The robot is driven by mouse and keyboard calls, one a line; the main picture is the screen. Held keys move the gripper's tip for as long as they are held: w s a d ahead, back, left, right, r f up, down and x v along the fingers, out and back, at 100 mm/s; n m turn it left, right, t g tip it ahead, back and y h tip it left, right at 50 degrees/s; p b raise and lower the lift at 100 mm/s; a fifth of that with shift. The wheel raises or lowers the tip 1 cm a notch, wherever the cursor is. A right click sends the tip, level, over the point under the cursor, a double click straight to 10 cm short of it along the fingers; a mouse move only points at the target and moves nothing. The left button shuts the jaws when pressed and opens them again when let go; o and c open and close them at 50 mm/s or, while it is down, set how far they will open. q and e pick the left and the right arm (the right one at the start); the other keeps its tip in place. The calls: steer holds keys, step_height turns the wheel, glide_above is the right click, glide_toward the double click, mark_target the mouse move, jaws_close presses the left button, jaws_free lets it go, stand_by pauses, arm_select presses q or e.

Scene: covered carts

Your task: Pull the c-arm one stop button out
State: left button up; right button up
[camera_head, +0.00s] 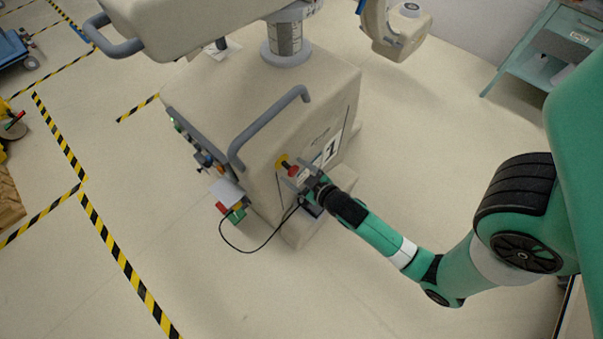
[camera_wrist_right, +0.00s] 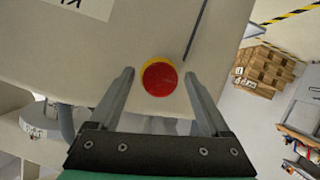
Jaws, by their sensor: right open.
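The c-arm one (camera_head: 315,100) is a beige cart with a "1" label on its side panel. Its stop button (camera_head: 293,170) is a red knob on a yellow base on that panel. In the right wrist view the stop button (camera_wrist_right: 160,78) sits between and a little beyond my fingertips, with no finger seen touching it. My right gripper (camera_head: 302,179) is open right at the button, and its two grey fingers also show in the right wrist view (camera_wrist_right: 160,80). My left gripper is not in view.
A grey handle (camera_head: 268,122) rises on the cart above the button. A black cable (camera_head: 262,245) loops down beside the cart to a small box with red and green parts (camera_head: 232,212). A teal table (camera_head: 555,50) stands at upper right. Floor around the cart is mostly clear.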

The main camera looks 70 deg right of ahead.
steer(key=v, duration=1.1)
steer(key=shift+p, duration=0.3)
